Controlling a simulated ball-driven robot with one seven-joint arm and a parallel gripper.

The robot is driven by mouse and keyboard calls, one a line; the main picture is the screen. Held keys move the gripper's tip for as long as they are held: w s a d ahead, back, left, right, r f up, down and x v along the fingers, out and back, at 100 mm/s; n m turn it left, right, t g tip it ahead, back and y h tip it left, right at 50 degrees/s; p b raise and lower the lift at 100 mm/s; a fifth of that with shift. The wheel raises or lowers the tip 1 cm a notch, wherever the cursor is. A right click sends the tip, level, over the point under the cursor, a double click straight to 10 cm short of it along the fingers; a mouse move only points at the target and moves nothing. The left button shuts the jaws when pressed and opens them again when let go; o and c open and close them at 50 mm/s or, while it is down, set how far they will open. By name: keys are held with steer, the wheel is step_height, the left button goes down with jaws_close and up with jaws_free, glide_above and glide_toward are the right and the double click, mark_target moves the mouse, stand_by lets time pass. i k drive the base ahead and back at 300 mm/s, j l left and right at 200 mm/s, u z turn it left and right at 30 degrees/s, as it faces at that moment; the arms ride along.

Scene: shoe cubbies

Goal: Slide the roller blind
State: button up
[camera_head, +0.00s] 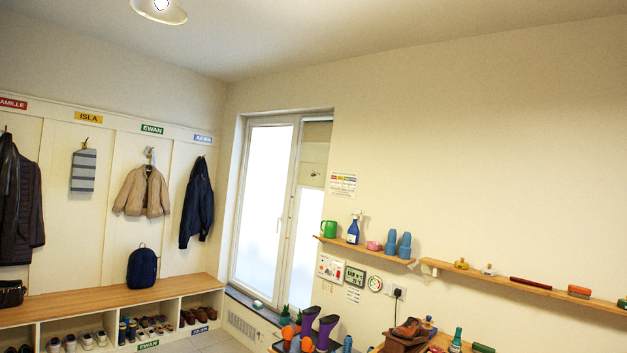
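The roller blind (314,153) appears as a beige panel over the upper part of the right-hand pane of the tall window (270,207). It hangs partway down, and bright frosted glass shows below it. A thin cord or chain seems to hang near the middle of the window, but it is too small to tell. My gripper is not in view.
A wooden bench (108,298) with shoe cubbies runs along the left wall under hanging coats. Two wall shelves (365,249) (525,287) hold bottles, cups and brushes.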

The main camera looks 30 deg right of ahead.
mark_target(311, 175)
steer(key=i+l, duration=0.5)
steer(key=i+l+z, duration=0.15)
steer(key=i+l, duration=0.4)
steer(key=i+u, duration=0.3)
steer(key=i, duration=0.45)
steer(key=i+l+u, duration=0.1)
steer(key=i+u, duration=0.2)
steer(key=i, duration=0.45)
steer(key=i+l+z, duration=0.1)
steer(key=i+z, duration=0.25)
steer(key=i, duration=0.3)
steer(key=i+z, duration=0.35)
steer(key=i, duration=0.25)
steer(key=i+j+z, duration=0.3)
steer(key=i, duration=0.3)
steer(key=i+z, duration=0.2)
steer(key=i, duration=1.75)
steer(key=i+z, duration=0.3)
steer(key=i, duration=0.4)
steer(key=i+z, duration=0.35)
steer(key=i, duration=0.6)
